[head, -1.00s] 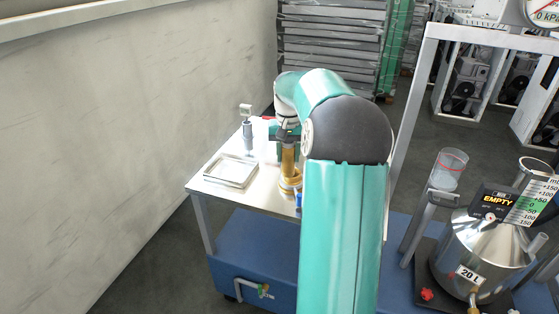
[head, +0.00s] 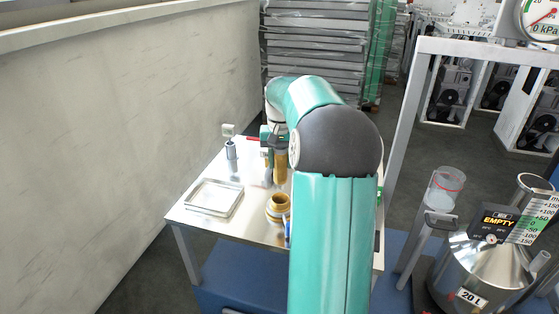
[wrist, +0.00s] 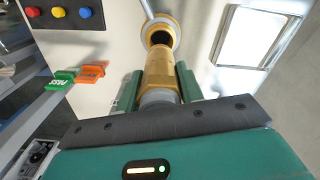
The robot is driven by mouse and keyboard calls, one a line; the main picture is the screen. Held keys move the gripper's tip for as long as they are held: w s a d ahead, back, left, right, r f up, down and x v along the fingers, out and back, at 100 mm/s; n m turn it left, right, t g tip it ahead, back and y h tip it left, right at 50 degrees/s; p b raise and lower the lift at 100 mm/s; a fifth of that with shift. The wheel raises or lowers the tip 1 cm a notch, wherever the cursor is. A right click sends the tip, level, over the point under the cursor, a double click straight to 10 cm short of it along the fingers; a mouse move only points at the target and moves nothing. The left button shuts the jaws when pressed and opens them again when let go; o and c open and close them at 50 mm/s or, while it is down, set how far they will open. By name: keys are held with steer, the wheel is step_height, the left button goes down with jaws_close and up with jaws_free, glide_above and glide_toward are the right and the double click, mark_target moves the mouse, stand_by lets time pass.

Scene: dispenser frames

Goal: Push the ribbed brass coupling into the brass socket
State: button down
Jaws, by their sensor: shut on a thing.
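The ribbed brass coupling (wrist: 160,76) is held between the green fingers of my gripper (wrist: 160,88) in the wrist view. It also shows in the head view (head: 280,166), upright or nearly so, partly beside my arm. The brass socket (wrist: 161,33) has a dark round opening, just beyond the coupling's front end in the wrist view. In the head view the socket (head: 278,208) stands on the table, and a gap shows between it and the coupling. My arm hides part of the gripper and the socket's right side there.
A shallow metal tray (head: 214,197) lies left of the socket on the table (head: 235,226). A small post (head: 231,150) stands at the back left. Green (wrist: 60,79) and orange (wrist: 92,73) tags and coloured buttons (wrist: 58,12) show in the wrist view. A steel vessel (head: 490,270) stands right.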

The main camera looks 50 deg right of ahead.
mark_target(280, 176)
steer(key=shift+d+f, duration=0.1)
steer(key=shift+d, duration=0.05)
steer(key=shift+w+f, duration=0.1)
steer(key=shift+w, duration=0.15)
steer(key=shift+s, duration=0.2)
steer(key=shift+w, duration=0.15)
steer(key=shift+s+f, duration=0.2)
steer(key=shift+f, duration=0.4)
steer(key=shift+w+a+f, duration=0.15)
steer(key=shift+a+f, duration=0.05)
steer(key=shift+f, duration=2.05)
steer(key=shift+f, duration=2.85)
